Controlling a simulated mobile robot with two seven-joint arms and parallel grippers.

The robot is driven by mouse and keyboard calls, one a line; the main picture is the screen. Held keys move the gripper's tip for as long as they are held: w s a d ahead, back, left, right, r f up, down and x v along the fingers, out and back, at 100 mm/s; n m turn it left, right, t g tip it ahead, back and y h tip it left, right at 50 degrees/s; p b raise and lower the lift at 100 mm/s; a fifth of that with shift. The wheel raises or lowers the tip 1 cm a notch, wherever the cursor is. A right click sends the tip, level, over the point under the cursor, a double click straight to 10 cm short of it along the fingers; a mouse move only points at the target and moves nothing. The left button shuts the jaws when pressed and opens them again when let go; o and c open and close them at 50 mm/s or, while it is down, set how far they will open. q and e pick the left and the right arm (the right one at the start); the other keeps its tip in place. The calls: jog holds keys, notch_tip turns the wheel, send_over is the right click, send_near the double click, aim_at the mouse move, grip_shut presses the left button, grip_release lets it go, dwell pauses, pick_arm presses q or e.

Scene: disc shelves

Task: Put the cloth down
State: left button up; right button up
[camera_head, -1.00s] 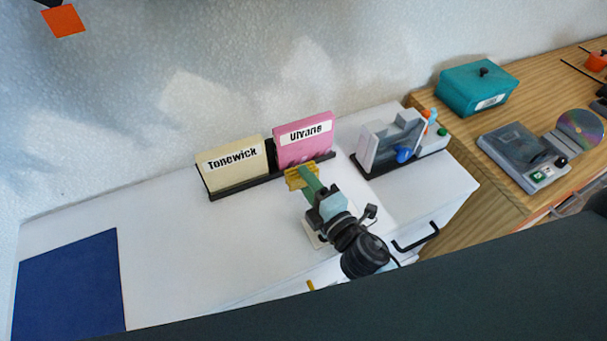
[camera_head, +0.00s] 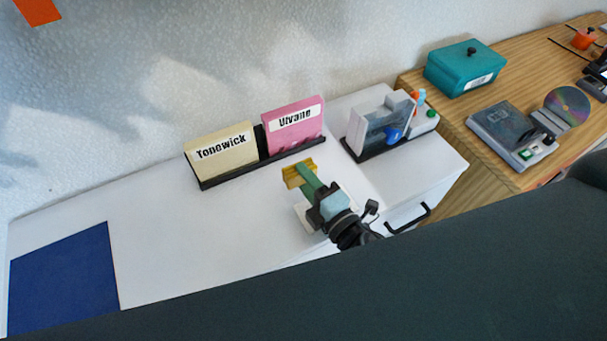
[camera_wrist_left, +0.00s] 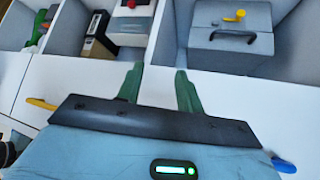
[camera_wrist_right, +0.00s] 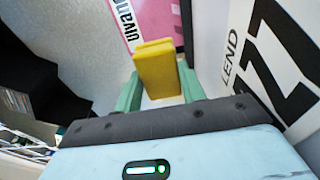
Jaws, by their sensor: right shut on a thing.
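The cloth (camera_head: 297,173) is a small folded yellow piece. My right gripper (camera_head: 306,180) is shut on it, over the white cabinet top in front of the black stand. In the right wrist view the yellow cloth (camera_wrist_right: 158,70) stands between the green fingers of my right gripper (camera_wrist_right: 160,92). My left gripper (camera_wrist_left: 160,85) shows only in the left wrist view. Its fingers are apart with nothing between them, above a white edge in front of open compartments.
A black stand (camera_head: 265,170) holds a cream Tonewick sleeve (camera_head: 222,155) and a pink Ulvane sleeve (camera_head: 293,125). A grey device (camera_head: 380,127) stands right of it. A dark blue mat (camera_head: 64,280) lies far left. The white top (camera_head: 160,205) between is clear.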

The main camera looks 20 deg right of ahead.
dwell(0.6)
